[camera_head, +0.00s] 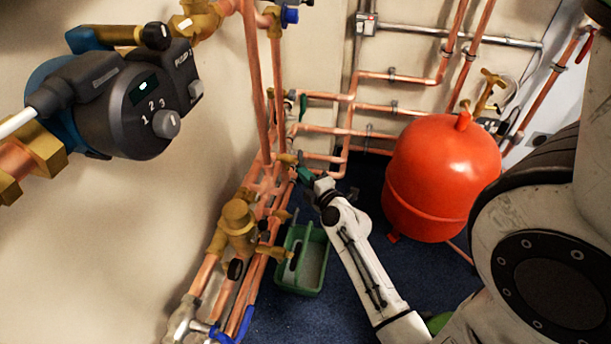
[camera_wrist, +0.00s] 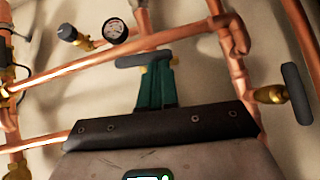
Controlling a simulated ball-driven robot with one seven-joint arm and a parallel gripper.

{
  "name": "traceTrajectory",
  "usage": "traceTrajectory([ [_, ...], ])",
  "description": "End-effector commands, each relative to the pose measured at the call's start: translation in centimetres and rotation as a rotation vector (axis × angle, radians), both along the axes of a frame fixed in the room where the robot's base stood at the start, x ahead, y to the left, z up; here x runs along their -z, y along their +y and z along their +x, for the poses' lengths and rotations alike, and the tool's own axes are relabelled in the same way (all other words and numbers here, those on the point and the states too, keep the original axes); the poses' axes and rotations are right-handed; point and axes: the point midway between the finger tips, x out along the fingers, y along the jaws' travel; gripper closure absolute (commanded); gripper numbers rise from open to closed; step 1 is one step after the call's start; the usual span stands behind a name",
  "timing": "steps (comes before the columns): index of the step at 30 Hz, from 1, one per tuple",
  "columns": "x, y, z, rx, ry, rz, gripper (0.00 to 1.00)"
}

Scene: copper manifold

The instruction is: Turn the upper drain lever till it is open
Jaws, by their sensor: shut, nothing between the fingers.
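My gripper (camera_head: 305,175) reaches to the copper pipework in the head view. In the wrist view its green fingers (camera_wrist: 153,75) are together and empty. A dark grey lever (camera_wrist: 130,61) lies crosswise at the fingertips, with brass showing by the fingers. Whether the fingertips touch it I cannot tell. A second dark grey lever (camera_wrist: 296,93) on a brass valve (camera_wrist: 268,95) stands at the right, apart from the fingers. I cannot tell for certain which one is the upper drain lever. In the head view my gripper hides the part right at its tips.
Copper pipes (camera_head: 265,190) run along the wall on the left. A green tray (camera_head: 299,291) stands on the dark blue floor below them. A red tank (camera_head: 440,178) is right of my arm. A pressure gauge (camera_wrist: 115,30) is above the fingers.

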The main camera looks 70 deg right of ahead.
Motion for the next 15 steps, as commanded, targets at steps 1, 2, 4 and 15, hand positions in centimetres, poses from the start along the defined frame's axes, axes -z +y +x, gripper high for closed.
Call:
traceTrajectory([
  [1, 0.08, 0.0, 0.01, 0.0, 0.0, -0.001, 1.0],
  [2, 0.15, -0.01, 0.01, 0.0, -0.001, -0.002, 1.0],
  [4, 0.41, -0.08, 0.04, -0.001, -0.001, -0.008, 1.0],
  [15, 1.02, -0.92, 0.15, -0.001, -0.007, -0.085, 1.0],
])
